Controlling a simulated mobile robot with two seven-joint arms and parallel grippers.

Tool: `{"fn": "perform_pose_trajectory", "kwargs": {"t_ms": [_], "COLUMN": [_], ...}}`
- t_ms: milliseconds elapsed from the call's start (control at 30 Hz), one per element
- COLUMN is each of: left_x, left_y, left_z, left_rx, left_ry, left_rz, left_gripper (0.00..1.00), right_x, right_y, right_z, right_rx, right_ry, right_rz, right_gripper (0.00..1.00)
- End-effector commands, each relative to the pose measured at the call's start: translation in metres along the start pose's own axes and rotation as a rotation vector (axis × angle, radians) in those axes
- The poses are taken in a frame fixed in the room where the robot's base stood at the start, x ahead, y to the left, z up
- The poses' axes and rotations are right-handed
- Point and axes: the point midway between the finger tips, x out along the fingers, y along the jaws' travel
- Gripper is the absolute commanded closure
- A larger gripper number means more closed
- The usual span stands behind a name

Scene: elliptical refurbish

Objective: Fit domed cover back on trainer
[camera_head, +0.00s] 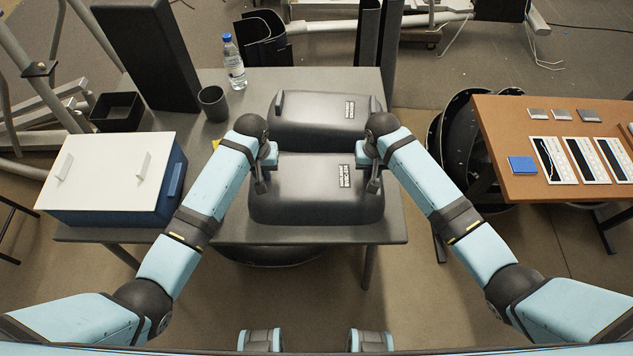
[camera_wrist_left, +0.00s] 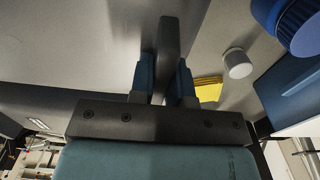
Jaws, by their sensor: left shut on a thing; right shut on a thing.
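Two dark grey domed covers lie on the grey table, one behind the other. The near cover (camera_head: 315,202) has a small white label and upright handles at its left and right ends. My left gripper (camera_head: 262,182) is shut on its left handle, and my right gripper (camera_head: 374,180) is shut on its right handle. In the left wrist view my left gripper's blue fingers (camera_wrist_left: 167,82) close on both sides of the dark handle (camera_wrist_left: 170,45). The far cover (camera_head: 318,135) sits just behind and is partly hidden by my wrists. I cannot tell whether the near cover touches the table.
The grey table (camera_head: 345,82) also holds a white-lidded blue box (camera_head: 110,175), a dark cup (camera_head: 213,104), a water bottle (camera_head: 234,62) and a black tray (camera_head: 117,112). An orange-brown table (camera_head: 500,115) with small parts stands right. Trainer frame parts (camera_head: 330,26) stand behind.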

Motion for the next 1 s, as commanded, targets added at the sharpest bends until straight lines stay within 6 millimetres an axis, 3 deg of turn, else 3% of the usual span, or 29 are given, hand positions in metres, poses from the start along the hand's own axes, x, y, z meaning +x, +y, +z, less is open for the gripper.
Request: {"fn": "perform_pose_trajectory", "kwargs": {"t_ms": [267,700,1000], "left_x": [-0.009,-0.049,-0.051], "left_y": [0.000,0.000,-0.001], "left_z": [-0.001,-0.001,-0.001], "left_rx": [0.000,0.000,-0.001], "left_ry": [0.002,0.001,0.001], "left_rz": [0.000,0.000,-0.001], "left_gripper": [1.00,1.00,1.00], "right_x": [-0.009,-0.049,-0.051], "right_y": [0.000,0.001,0.001], "right_z": [-0.001,-0.001,-0.001], "right_rx": [0.001,0.001,0.001], "right_ry": [0.001,0.001,0.001], "right_rz": [0.000,0.001,0.001], "right_gripper": [1.00,1.00,1.00]}}
